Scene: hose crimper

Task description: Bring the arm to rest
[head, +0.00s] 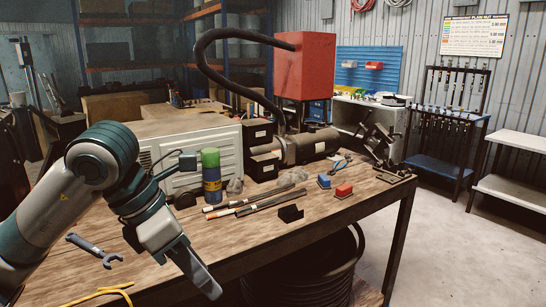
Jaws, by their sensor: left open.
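My left arm comes in from the left. Its left gripper (190,268) points down over the front edge of the wooden workbench (235,238). The gripper is open, and I see nothing held in it. My right gripper is not in view. The hose crimper (280,152), a dark machine with a cylinder lying on its side, stands at the back of the bench. A red box (305,66) with a thick black hose stands above it. The gripper is apart from the crimper, to its front left.
Near the gripper lie a wrench (95,249) and a yellow cord (100,295). Coiled hose (310,285) sits below the bench. Floor at right is clear.

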